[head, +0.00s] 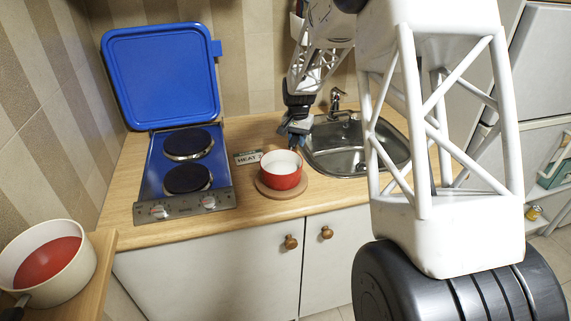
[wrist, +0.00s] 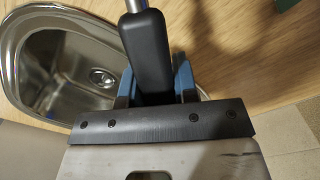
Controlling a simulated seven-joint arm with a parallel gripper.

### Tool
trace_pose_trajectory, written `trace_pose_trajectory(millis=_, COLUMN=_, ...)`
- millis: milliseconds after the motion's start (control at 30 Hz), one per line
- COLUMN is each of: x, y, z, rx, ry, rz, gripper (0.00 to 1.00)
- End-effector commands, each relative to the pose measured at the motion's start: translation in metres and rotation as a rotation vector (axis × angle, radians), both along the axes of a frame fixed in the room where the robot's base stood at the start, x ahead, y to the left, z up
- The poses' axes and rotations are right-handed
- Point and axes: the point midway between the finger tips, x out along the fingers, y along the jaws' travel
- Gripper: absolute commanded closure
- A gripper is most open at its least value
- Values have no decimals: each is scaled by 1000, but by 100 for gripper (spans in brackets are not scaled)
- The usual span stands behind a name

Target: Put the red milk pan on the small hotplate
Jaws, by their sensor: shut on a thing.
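The red milk pan (head: 283,181), pale inside, sits upright on a round wooden board (head: 262,191) on the worktop. My gripper (head: 297,140) is behind the pan in the head view. In the wrist view my gripper (wrist: 155,88) has its blue fingers shut on the pan's black handle (wrist: 148,45). The pan's body is hidden there. The hob with two dark hotplates is left of the pan. The front hotplate (head: 187,179) appears to be the smaller one, the rear hotplate (head: 188,142) the larger. Both are bare.
The blue hob lid (head: 161,75) stands open behind the hob. A small "HEAT" sign (head: 247,158) lies between hob and pan. The sink (head: 355,148) is at right. A cream pan with red contents (head: 45,262) stands on a wooden surface at lower left. Knobs (head: 208,202) line the hob's front.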

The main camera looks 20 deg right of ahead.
Motion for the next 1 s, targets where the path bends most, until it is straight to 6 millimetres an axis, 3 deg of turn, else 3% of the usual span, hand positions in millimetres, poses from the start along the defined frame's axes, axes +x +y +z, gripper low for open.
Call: trace_pose_trajectory(millis=1000, x=0, y=0, z=31, rx=0, ry=-1, rz=0, gripper=100)
